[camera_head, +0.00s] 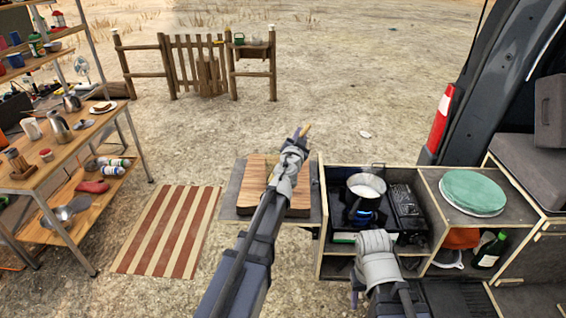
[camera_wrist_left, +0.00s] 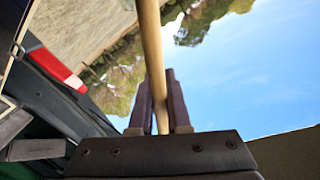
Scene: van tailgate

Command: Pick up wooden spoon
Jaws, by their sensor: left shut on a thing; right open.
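The wooden spoon (camera_wrist_left: 152,45) shows in the left wrist view as a pale, rod-like length of wood running up between two dark fingers. My left gripper (camera_wrist_left: 158,85) is shut on it. In the head view, my left gripper (camera_head: 298,136) is raised in front of the cutting board, and a short brown tip of the spoon (camera_head: 307,130) sticks out past the fingers. The rest of the spoon is hidden or out of frame. My right gripper (camera_head: 376,262) is over the front of the kitchen unit, below the stove; its fingertips are mostly hidden.
A pot (camera_head: 366,187) stands on a lit stove (camera_head: 408,206) in the van's kitchen unit. A wooden cutting board (camera_head: 256,172) lies on the side shelf. A green round lid or plate (camera_head: 474,192) is at right. A laden workbench (camera_head: 75,150) stands left, beside a striped mat (camera_head: 165,230).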

